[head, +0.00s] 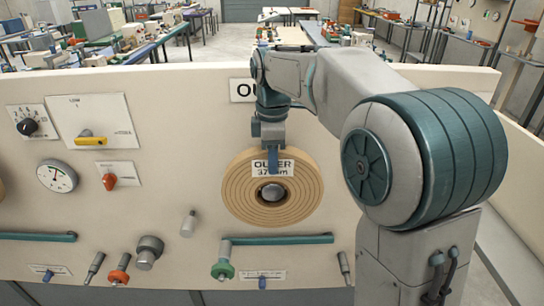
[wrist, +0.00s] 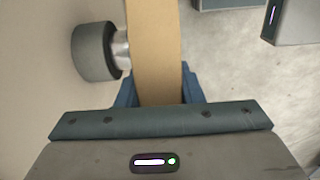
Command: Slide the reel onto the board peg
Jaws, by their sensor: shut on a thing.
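The reel (head: 240,200) is a flat tan disc of wound rings, upright and facing me in front of the board (head: 200,120). The peg's rounded grey end (head: 271,192) shows at the reel's centre hole. In the wrist view a dark collar (wrist: 93,50) and silver shaft (wrist: 121,48) lie between board and reel. How far the shaft enters is hidden.
Teal bars (head: 280,240), a green knob (head: 222,268), a grey knob (head: 149,252) and a small grey pin (head: 188,223) project from the board around the reel. A gauge (head: 57,176) and switches are left. Workbenches stand behind the board.

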